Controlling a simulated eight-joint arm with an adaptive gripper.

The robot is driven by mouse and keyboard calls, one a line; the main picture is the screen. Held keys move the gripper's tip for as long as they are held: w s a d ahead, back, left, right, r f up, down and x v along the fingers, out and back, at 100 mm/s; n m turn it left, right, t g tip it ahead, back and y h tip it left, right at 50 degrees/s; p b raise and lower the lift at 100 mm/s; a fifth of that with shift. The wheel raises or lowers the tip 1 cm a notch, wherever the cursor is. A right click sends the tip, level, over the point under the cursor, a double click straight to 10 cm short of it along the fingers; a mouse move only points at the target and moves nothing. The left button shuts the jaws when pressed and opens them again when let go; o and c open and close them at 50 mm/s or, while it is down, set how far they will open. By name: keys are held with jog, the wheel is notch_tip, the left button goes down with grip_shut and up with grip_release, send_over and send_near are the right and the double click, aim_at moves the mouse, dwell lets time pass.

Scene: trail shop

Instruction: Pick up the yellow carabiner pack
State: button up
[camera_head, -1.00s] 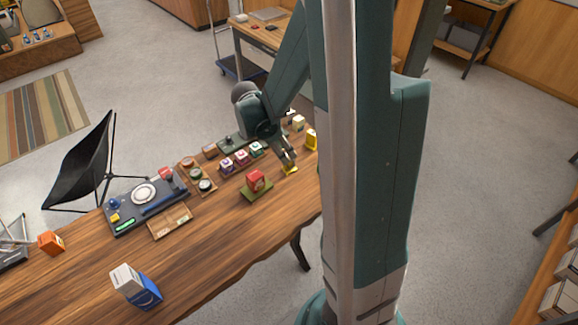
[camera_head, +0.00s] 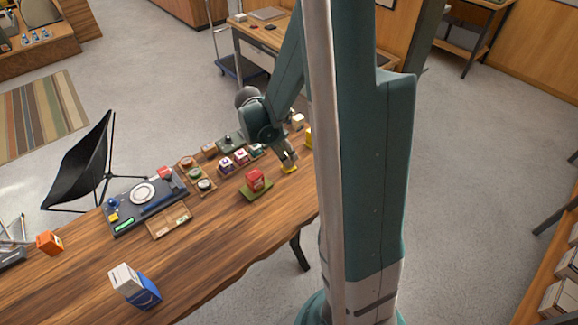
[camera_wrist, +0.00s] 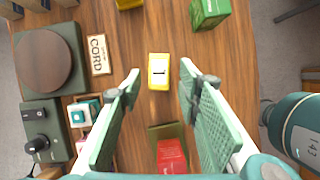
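A small yellow pack (camera_wrist: 159,82) with a white label and a dark mark lies on the wooden table. In the wrist view it is centred between and just beyond the fingertips of my gripper (camera_wrist: 160,76). The fingers are wide apart, and neither visibly touches the pack. In the head view my gripper (camera_head: 288,160) points down over the yellow pack (camera_head: 290,170), which the fingers partly cover. A second yellow item (camera_wrist: 128,4) is cut off at the top of the wrist view; a yellow item (camera_head: 308,138) also shows beside my arm in the head view.
A red box (camera_head: 255,178) on a green mat (camera_head: 258,195) stands close by, also at the bottom of the wrist view (camera_wrist: 171,156).

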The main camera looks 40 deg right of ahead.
jog(key=shift+f, duration=0.15)
jog(key=shift+b+x, duration=0.55)
jog(key=shift+x, duration=1.95)
jog(key=shift+w, duration=0.1)
jog(key=shift+c, duration=0.7)
jog(key=c, duration=0.9)
